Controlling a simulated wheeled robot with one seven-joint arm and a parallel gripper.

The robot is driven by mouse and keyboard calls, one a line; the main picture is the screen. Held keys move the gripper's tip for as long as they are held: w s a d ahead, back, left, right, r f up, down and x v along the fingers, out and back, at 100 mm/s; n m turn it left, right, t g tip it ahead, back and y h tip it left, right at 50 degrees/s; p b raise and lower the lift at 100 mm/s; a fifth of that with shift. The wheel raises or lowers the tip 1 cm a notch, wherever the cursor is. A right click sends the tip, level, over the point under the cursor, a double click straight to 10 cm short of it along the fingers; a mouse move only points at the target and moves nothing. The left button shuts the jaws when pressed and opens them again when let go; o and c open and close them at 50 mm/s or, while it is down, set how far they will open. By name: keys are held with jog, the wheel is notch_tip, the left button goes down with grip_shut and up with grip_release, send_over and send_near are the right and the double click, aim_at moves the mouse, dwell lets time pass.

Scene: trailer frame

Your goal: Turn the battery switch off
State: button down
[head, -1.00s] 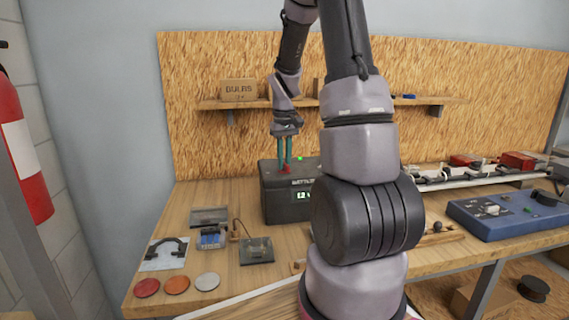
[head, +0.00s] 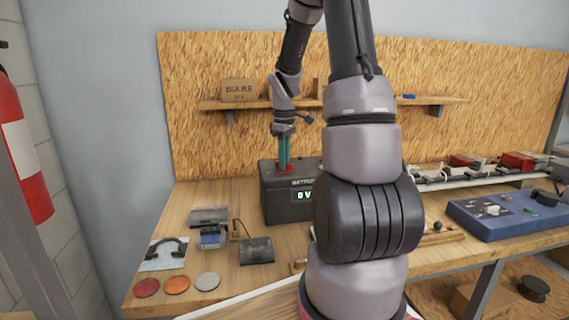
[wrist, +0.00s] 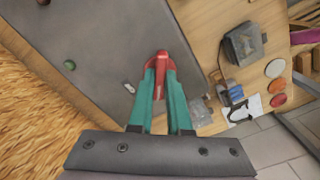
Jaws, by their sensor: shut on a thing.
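The dark battery box (head: 279,208) stands on the workbench left of my arm, and its front display (head: 304,195) reads 0 V. The red battery switch (head: 284,168) is on top of the box. My gripper (head: 284,163) points down at it with teal fingers. In the wrist view, the fingers of my gripper (wrist: 160,72) are shut on the red switch handle (wrist: 161,60). A small pale lamp (wrist: 128,87) and a dark green round part (wrist: 70,65) sit on the box top (wrist: 115,35). The fingers hide part of the switch.
Left of the box are a small blue part (head: 211,236), a dark clear-topped block (head: 257,250) and coloured discs (head: 177,285). A blue control panel (head: 508,214) stands at the right. A shelf (head: 345,102) runs behind. My arm hides the bench middle.

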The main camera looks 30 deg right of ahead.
jog(key=n, duration=0.4)
jog(key=shift+n, duration=0.6)
jog(key=n, duration=0.3)
jog(key=c, duration=0.8)
grip_release()
jog(key=shift+o, duration=0.2)
